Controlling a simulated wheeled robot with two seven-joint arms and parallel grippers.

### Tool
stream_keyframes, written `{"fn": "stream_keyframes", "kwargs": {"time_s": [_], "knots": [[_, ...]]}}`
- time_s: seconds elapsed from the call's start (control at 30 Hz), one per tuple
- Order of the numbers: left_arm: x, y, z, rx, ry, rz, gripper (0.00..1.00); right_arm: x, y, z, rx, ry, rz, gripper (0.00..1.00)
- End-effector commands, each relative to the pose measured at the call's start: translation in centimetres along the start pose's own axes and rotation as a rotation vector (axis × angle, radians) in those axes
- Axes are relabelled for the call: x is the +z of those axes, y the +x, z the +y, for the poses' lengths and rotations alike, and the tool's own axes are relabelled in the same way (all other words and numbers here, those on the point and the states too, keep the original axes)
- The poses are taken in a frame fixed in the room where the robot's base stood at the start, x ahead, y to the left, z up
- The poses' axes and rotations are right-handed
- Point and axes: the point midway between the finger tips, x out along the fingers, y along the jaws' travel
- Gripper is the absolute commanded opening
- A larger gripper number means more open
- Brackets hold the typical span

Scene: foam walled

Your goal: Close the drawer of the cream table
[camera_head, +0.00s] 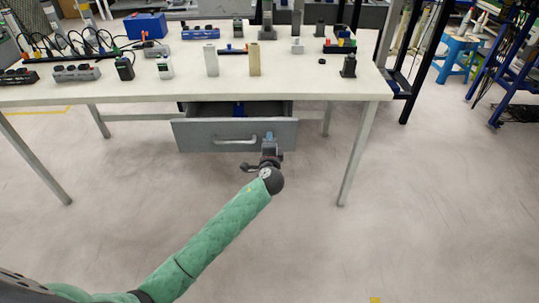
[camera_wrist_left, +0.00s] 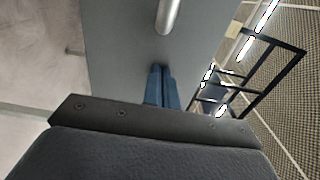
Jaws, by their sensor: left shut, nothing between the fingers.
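The cream table (camera_head: 190,96) stands ahead with its grey drawer (camera_head: 195,139) pulled out under the top; a blue thing shows inside it. The drawer has a silver bar handle (camera_head: 235,141). My left gripper (camera_head: 269,137) is shut and empty in front of the drawer's face, to the right of the handle. In the left wrist view the shut blue fingers (camera_wrist_left: 158,85) point at the grey drawer face (camera_wrist_left: 120,40), with the handle (camera_wrist_left: 168,15) beyond the tips. I cannot tell if the tips touch the face. My right gripper is not in view.
Several devices and power strips (camera_head: 76,73) stand on the tabletop, with a blue box (camera_head: 146,26) at the back. Table legs (camera_head: 357,155) stand either side of the drawer. A blue stool (camera_head: 457,55) is at the right. The floor in front is clear.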

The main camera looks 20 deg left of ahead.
Motion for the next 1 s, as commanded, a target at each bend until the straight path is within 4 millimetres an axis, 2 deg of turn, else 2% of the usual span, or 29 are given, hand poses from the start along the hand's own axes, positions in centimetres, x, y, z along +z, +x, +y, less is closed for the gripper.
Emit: {"fn": "stream_keyframes", "kwargs": {"time_s": [0.03,0.2,0.4,0.63,1.0], "knots": [[0.0,1.5,0.1,0.0,-0.001,-0.002,0.0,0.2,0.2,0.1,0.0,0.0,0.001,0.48],[0.0,5.7,0.1,-0.001,-0.001,-0.001,0.0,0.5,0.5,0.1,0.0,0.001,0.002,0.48],[0.0,9.5,0.1,-0.001,0.001,-0.002,0.0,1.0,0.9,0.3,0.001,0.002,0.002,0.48],[-0.1,11.9,0.1,0.0,0.0,0.0,0.0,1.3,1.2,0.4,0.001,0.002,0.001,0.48],[0.1,12.8,-0.2,-0.003,0.0,-0.001,0.0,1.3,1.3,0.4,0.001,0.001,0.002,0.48]]}}
